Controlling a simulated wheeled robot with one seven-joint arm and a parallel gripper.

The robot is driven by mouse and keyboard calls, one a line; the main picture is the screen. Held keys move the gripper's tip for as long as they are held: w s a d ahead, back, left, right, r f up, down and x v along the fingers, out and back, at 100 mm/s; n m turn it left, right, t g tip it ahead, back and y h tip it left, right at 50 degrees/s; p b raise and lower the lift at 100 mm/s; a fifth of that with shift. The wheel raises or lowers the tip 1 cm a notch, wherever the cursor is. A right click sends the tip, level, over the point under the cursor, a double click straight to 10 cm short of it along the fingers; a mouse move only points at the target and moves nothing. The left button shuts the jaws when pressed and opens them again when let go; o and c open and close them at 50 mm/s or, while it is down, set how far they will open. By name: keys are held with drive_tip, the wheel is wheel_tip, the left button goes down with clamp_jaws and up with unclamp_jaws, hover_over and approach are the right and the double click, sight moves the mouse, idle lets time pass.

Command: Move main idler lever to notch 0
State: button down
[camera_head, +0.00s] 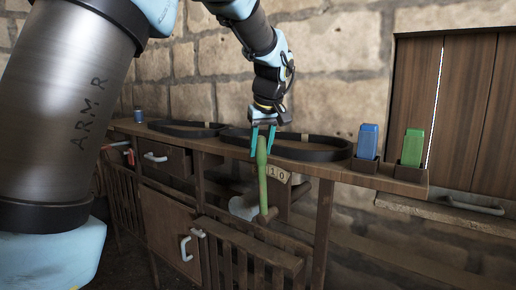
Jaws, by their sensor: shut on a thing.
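A green lever (263,185) stands nearly upright in front of the bench, its lower end at a brown shaft. I take it to be the main idler lever. My gripper (262,142) comes down from above with its two teal fingers shut on the lever's top end. A wooden notch plate (278,174) with the marks 1 and 0 is just right of the lever. The lever appears left of both marks; whether it sits in a notch cannot be told.
Black belts (312,149) lie on the bench top (342,171). A blue block (367,140) and a green block (412,147) stand in holders at its right end. A grey cylinder (243,207) is behind the lever. Slatted wooden panels (250,252) are below.

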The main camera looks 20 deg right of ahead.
drive_tip(key=s+d+f+t+y+b, duration=0.1)
drive_tip(key=s+d+t+y+b, duration=0.1)
drive_tip(key=s+b, duration=0.4)
drive_tip(key=shift+s+d+m+t, duration=0.3)
drive_tip(key=shift+s+d+t, duration=0.3)
drive_tip(key=shift+d+t, duration=0.35)
drive_tip(key=shift+f, duration=0.1)
drive_tip(key=c, duration=0.5)
unclamp_jaws()
drive_tip(key=v, duration=1.1)
drive_tip(key=shift+b, duration=0.4)
